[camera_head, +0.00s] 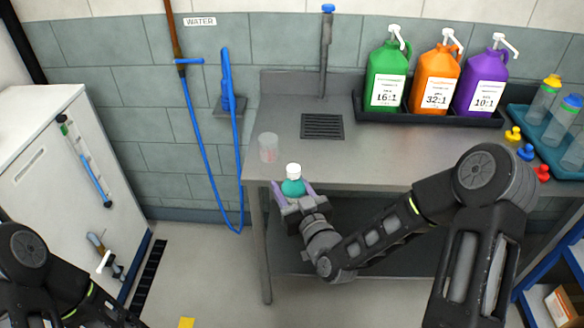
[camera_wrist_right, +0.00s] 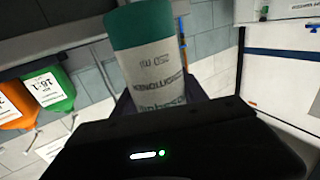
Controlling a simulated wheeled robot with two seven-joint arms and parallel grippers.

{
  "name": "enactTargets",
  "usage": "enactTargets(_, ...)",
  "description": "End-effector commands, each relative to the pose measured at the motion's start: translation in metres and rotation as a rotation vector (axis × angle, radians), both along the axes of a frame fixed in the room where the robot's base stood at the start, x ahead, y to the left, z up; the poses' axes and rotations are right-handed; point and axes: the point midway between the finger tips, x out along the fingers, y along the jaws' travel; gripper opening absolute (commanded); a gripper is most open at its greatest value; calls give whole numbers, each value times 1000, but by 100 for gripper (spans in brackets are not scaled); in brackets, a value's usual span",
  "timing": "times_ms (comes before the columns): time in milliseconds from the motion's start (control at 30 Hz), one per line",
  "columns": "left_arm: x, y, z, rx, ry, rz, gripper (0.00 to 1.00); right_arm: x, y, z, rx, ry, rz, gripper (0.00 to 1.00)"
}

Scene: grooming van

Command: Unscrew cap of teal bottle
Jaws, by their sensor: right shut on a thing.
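The teal bottle (camera_head: 292,187) with its white cap (camera_head: 293,170) is upright at the front edge of the grey metal table. My right gripper (camera_head: 293,192) is shut on the bottle's body, with a finger on each side. In the right wrist view the bottle (camera_wrist_right: 150,65) shows a pale printed label and a teal end; the cap is not visible there. My left arm comes in at the lower left of the head view, but its gripper is out of the frame.
A clear cup (camera_head: 268,147) stands on the table (camera_head: 375,168) just behind the bottle. Green (camera_head: 387,68), orange (camera_head: 436,75) and purple (camera_head: 482,75) pump jugs stand in a black tray at the back. A blue-green tray (camera_head: 525,122) with small bottles is at right.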

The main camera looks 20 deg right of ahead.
Motion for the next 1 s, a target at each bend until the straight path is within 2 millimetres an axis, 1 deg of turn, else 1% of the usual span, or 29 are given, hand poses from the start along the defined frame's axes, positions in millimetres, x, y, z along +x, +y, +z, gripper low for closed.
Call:
enactTargets(300, 0, 0, 0, 0, 0, 0, 36, -48, 71, -32, 2, 2, 318, 0)
enactTargets(400, 0, 0, 0, 0, 0, 0, 36, -62, 92, -41, 3, 3, 412, 0)
enactTargets(500, 0, 0, 0, 0, 0, 0, 36, -74, 108, -48, 1, 1, 488, 0)
enactTargets(600, 0, 0, 0, 0, 0, 0, 36, -81, 119, -52, 2, 1, 538, 0)
enactTargets(700, 0, 0, 0, 0, 0, 0, 36, -84, 124, -55, 1, 1, 563, 0)
enactTargets(1000, 0, 0, 0, 0, 0, 0, 36, -85, 126, -55, 1, 0, 569, 0)
